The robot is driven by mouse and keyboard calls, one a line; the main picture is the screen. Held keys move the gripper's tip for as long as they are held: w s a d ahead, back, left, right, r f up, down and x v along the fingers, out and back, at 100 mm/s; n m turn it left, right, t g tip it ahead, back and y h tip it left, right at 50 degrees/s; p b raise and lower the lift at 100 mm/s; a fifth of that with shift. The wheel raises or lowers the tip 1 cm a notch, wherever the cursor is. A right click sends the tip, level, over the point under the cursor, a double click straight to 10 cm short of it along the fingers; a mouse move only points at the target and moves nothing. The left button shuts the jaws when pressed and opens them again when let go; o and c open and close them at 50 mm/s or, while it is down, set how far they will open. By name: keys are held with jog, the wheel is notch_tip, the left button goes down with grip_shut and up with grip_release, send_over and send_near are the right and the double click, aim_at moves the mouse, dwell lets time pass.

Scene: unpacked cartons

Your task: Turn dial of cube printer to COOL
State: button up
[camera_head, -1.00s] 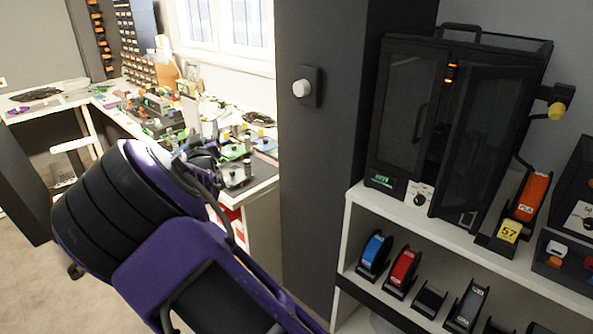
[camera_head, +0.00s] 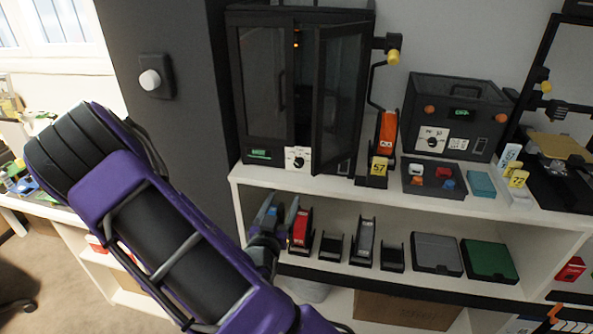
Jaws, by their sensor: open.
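A tall black enclosed printer (camera_head: 263,80), which I take as the cube printer, stands at the left end of the white shelf's top, beside a dark pillar. Its right front door (camera_head: 340,95) is swung open. A dial (camera_head: 298,158) with a black knob on a white plate sits low on its front, left of the door's lower edge. A green display (camera_head: 261,154) is left of the dial. The dial's markings are too small to read. My gripper (camera_head: 279,208) is open and apparently empty. It appears in front of the lower shelf, below the dial and apart from it.
A smaller black box (camera_head: 455,95) with another dial (camera_head: 431,142) stands to the right. The white shelf (camera_head: 410,208) has a front edge above my gripper.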

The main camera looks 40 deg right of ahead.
aim_at(298, 164)
jog(key=b+x, duration=0.6)
jog(key=x, duration=1)
jog(key=shift+w+d, duration=0.1)
jog(key=shift+d, duration=0.05)
grip_shut()
